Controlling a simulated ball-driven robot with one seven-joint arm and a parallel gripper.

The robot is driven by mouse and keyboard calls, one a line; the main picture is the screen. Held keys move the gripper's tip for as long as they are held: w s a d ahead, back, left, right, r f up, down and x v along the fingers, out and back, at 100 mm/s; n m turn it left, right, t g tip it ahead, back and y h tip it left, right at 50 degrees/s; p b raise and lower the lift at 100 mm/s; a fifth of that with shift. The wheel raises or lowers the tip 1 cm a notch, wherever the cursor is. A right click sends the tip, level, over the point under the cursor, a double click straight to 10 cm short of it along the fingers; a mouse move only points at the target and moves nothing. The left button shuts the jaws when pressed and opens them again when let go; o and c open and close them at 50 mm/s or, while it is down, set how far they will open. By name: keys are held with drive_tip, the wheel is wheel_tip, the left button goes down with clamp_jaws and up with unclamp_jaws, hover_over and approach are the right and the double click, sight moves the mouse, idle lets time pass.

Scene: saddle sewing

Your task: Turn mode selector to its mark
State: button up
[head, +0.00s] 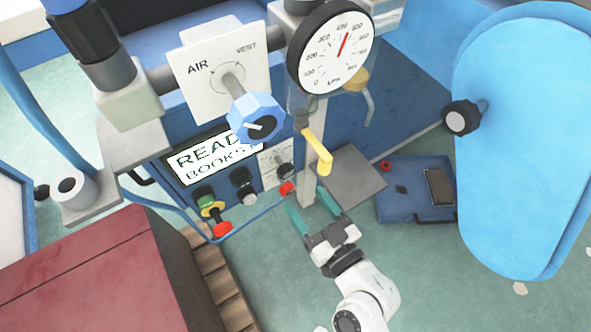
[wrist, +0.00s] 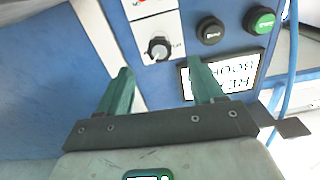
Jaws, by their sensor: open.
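The mode selector appears to be the small black knob (wrist: 158,48) on a white label plate on the blue panel. It has a light pointer line. Its lettering is too small to read surely. In the head view the knob (head: 285,171) sits right of the display. My gripper (head: 311,207) is open and empty, its two green fingers reaching up toward the panel, below and right of the knob in that view. In the wrist view the knob shows beyond the gap between my fingertips (wrist: 160,72), apart from them.
A lit display (head: 212,155), a black button (wrist: 210,31) and a green button (wrist: 260,20) are beside the knob. A larger blue knob (head: 256,118), a gauge (head: 335,47) and a yellow lever (head: 318,152) stand above. A blue tray (head: 405,205) lies on the floor.

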sight(288, 176)
drive_tip(key=p+x, duration=0.1)
drive_tip(key=x, duration=0.8)
drive_tip(key=shift+w+a, duration=0.15)
drive_tip(key=shift+w, duration=0.15)
drive_tip(key=shift+c, duration=0.3)
drive_tip(key=c, duration=0.9)
drive_tip(key=shift+m, duration=1.3)
drive_tip(key=shift+c, duration=0.3)
drive_tip(key=shift+f, duration=0.1)
drive_tip(key=o, duration=1)
drive_tip(key=shift+b+v, duration=0.65)
drive_tip(key=shift+v, duration=4.75)
